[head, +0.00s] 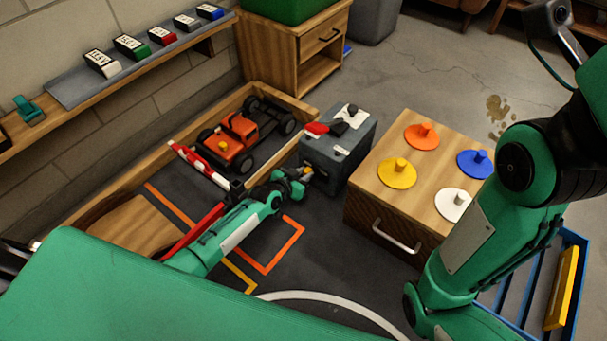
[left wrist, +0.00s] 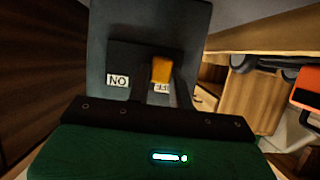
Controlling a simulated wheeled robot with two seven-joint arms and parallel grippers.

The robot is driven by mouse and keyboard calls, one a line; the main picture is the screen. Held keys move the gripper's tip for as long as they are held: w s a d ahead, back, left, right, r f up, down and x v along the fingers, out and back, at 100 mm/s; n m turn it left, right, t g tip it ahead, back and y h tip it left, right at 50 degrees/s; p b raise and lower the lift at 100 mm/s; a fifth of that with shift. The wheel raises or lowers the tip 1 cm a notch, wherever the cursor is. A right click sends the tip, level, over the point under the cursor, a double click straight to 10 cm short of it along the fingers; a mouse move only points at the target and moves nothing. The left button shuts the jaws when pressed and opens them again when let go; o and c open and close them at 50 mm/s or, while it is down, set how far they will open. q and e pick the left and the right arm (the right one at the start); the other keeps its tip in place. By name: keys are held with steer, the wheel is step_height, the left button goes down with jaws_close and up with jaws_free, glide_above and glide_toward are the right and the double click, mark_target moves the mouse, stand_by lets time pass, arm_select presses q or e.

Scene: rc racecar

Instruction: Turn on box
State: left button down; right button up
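The dark grey box (head: 342,145) stands on the dark floor mat, left of the wooden cabinet. In the left wrist view the box (left wrist: 180,25) fills the upper middle, with its two labels upside down. The ON label (left wrist: 117,80) is clear; the OFF label (left wrist: 162,88) is partly covered by an orange-yellow switch lever (left wrist: 161,69). My left gripper (head: 303,179) is at the near lower side of the box, close to the lever; I cannot tell if it touches.
An orange toy car (head: 232,140) sits behind a red-and-white barrier (head: 200,163). The cabinet (head: 375,205) carries orange, yellow, blue and white discs. A wall shelf (head: 140,70) holds labelled blocks. A blue crate (head: 515,295) is at lower right. Open floor lies behind the box.

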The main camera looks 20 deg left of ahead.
mark_target(318, 175)
arm_select(q)
steer(key=d+p, duration=0.1)
steer(key=s+d+p, duration=0.1)
steer(key=shift+d+r, duration=0.15)
steer(key=shift+d, duration=0.2)
steer(key=shift+s+d+f, duration=0.1)
steer(key=shift+d+f, duration=0.1)
steer(key=c, duration=1.2)
jaws_free()
steer(key=shift+c, duration=0.2)
steer(key=shift+r, duration=0.1)
